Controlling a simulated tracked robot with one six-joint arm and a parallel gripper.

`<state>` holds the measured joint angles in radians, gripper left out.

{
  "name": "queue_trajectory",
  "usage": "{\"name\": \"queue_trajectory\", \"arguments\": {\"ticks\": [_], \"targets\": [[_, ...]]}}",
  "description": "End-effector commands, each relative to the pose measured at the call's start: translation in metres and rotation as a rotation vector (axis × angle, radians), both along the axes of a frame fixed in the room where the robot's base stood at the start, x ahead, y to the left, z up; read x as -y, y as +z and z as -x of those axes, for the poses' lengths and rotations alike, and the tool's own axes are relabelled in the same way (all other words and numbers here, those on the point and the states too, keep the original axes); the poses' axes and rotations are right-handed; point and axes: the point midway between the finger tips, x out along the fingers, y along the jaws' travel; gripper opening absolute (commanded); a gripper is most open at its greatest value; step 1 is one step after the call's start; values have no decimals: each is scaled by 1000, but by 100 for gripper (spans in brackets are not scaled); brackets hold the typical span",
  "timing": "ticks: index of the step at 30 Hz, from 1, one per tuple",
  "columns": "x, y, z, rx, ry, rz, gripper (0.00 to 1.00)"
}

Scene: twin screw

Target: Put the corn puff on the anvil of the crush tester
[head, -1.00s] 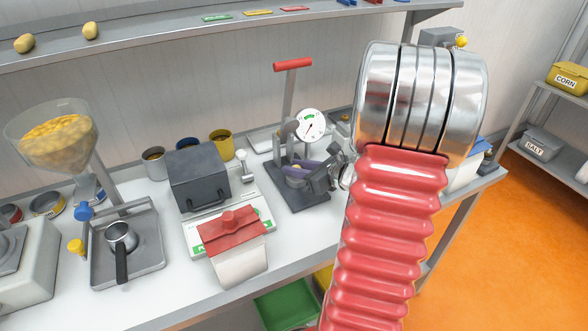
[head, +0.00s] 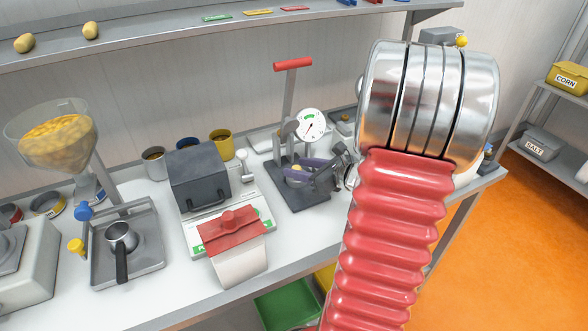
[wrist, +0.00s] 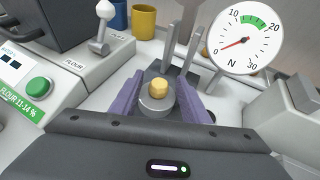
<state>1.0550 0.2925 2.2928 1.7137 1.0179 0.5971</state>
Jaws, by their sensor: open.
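The yellow corn puff (wrist: 159,87) rests on top of the round grey anvil (wrist: 155,104) of the crush tester in the wrist view. My gripper (wrist: 158,94) is open, with one purple finger on each side of the anvil and puff. Gaps show between the fingers and the puff. In the head view my gripper (head: 299,171) reaches in from the right over the crush tester's dark base (head: 302,198). The tester has a round dial (head: 311,125), its needle near zero, and a raised red-handled lever (head: 293,65).
A dark box-shaped device (head: 198,180) on a white flour meter (head: 243,215) stands left of the tester. Mugs, including a yellow one (head: 221,144), stand behind it. A hopper of puffs (head: 52,135) is far left. Two upright posts (wrist: 176,52) stand close behind the anvil.

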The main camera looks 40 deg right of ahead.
Motion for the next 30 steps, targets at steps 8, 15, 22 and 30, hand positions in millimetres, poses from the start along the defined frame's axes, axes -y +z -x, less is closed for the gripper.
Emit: {"name": "queue_trajectory", "arguments": {"ticks": [8,15,22,30], "targets": [[5,16,38,0,-4,2,42],[7,28,68,0,-4,1,42],[9,37,90,0,-2,1,42],[9,40,96,-1,0,-1,42]]}}
